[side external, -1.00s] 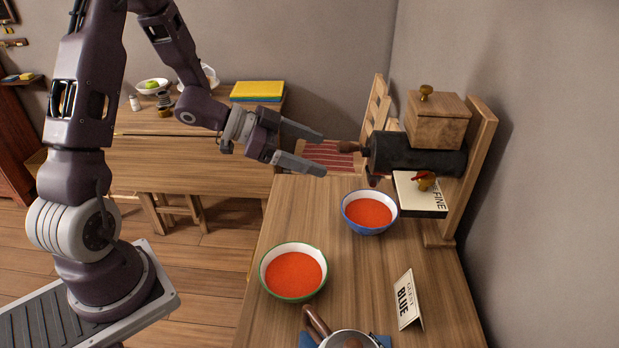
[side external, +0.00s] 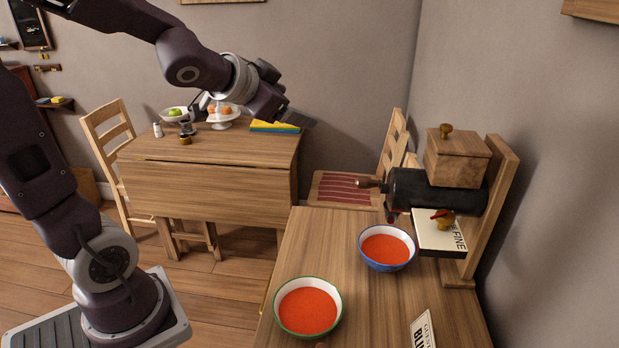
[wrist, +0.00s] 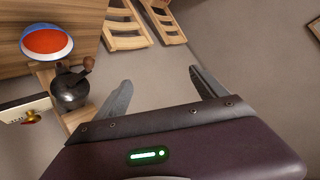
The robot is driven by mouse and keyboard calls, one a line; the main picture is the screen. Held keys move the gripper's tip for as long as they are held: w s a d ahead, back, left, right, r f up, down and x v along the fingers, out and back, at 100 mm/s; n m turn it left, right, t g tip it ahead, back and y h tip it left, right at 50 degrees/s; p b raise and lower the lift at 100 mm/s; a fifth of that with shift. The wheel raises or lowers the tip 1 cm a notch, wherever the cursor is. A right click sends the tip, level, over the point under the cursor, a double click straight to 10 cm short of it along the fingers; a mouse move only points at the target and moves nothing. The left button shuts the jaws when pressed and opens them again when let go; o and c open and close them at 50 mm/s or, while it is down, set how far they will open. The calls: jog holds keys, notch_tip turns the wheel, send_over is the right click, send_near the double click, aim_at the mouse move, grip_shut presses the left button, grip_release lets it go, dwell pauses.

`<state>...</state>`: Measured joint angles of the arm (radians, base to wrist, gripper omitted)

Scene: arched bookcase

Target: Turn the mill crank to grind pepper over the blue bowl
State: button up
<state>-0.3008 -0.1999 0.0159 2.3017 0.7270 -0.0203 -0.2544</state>
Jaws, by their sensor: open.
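The mill is a dark cylinder (side external: 440,192) mounted on its side on a wooden stand, with a wooden box on top. Its crank has a brown wooden grip (side external: 369,184) pointing left; the mill (wrist: 70,92) and grip (wrist: 88,65) also show in the wrist view. The blue bowl (side external: 387,262), blue outside with red contents, stands on the table below the mill's front; it shows at upper left in the wrist view (wrist: 47,58). My gripper (side external: 298,118) is open and empty, up and left of the crank, clear of it. Its spread fingers (wrist: 160,92) show in the wrist view.
A green-rimmed bowl (side external: 308,332) with red contents stands nearer on the table. A card (side external: 422,330) is at the front edge of view. A "FINE" plate (side external: 450,238) with a brass knob sits under the mill. A second table (side external: 210,185) stands behind.

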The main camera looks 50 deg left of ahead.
jog(key=w+a+f+m+t+h, duration=0.1)
jog(key=w+f+m+h, duration=0.2)
jog(key=w, duration=0.3)
jog(key=m+g+h, duration=0.3)
jog(key=m+h, duration=0.1)
jog(key=h, duration=0.6)
send_near(366, 183)
jog(key=x, duration=0.7)
jog(key=a+x, duration=0.1)
jog(key=x, duration=0.2)
jog(key=shift+w+d+f, duration=0.15)
jog(key=shift+w+f, duration=0.25)
grip_shut()
